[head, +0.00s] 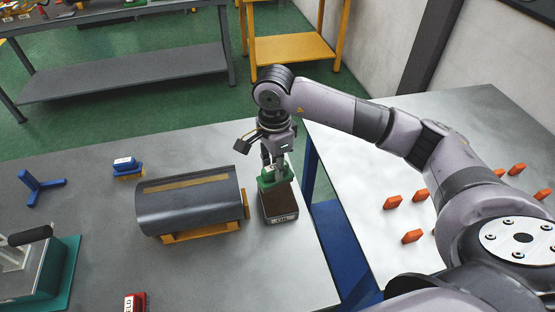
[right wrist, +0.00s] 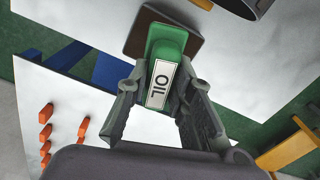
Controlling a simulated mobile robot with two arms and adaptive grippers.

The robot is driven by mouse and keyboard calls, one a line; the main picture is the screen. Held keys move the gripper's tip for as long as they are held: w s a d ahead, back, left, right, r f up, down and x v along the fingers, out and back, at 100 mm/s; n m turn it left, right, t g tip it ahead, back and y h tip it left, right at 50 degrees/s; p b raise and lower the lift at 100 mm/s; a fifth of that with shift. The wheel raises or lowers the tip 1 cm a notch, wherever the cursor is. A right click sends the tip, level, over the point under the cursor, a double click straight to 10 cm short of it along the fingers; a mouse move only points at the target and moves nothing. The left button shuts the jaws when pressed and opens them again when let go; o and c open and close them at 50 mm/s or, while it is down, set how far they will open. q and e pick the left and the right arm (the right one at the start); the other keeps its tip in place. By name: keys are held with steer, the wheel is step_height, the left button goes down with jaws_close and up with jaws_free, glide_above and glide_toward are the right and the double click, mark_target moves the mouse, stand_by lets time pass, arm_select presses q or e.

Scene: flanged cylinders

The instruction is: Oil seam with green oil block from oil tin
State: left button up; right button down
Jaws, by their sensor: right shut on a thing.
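The green oil block (head: 268,180) is between the fingers of my right gripper (head: 277,172), which is shut on it. In the right wrist view the block (right wrist: 166,48) shows its white OIL label between the two fingers (right wrist: 165,105). The oil tin (head: 280,204), a dark box with a brown top, stands on the bench directly below the block; it also shows in the right wrist view (right wrist: 133,44). I cannot tell whether block and tin touch. The seam (head: 187,182) is a tan strip along the top of a dark grey curved shell (head: 190,205), left of the gripper. My left gripper is not in view.
The shell rests on a yellow cradle (head: 203,234). A blue block (head: 125,164) lies behind it, a red block (head: 134,303) in front. A teal-based device (head: 66,270) stands at left. Orange pieces (head: 411,236) dot the right table.

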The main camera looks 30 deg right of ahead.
steer(key=shift+w+d+f+m, duration=0.15)
steer(key=shift+d+m, duration=0.15)
steer(key=shift+m, duration=0.3)
steer(key=shift+w+d+f+m, duration=0.15)
steer(key=shift+d+m, duration=0.1)
steer(key=shift+m, duration=0.35)
steer(key=shift+w+f+m, duration=0.1)
steer(key=shift+f+m, duration=0.1)
steer(key=shift+m, duration=0.1)
steer(key=shift+f+b, duration=0.95)
steer(key=shift+f, duration=1)
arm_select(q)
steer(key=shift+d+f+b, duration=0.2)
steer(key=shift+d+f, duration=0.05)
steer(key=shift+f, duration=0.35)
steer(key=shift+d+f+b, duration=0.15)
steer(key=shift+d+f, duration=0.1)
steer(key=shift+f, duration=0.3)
arm_select(e)
steer(key=shift+f, duration=0.9)
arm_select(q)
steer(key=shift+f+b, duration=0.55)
arm_select(e)
steer(key=shift+f, duration=0.55)
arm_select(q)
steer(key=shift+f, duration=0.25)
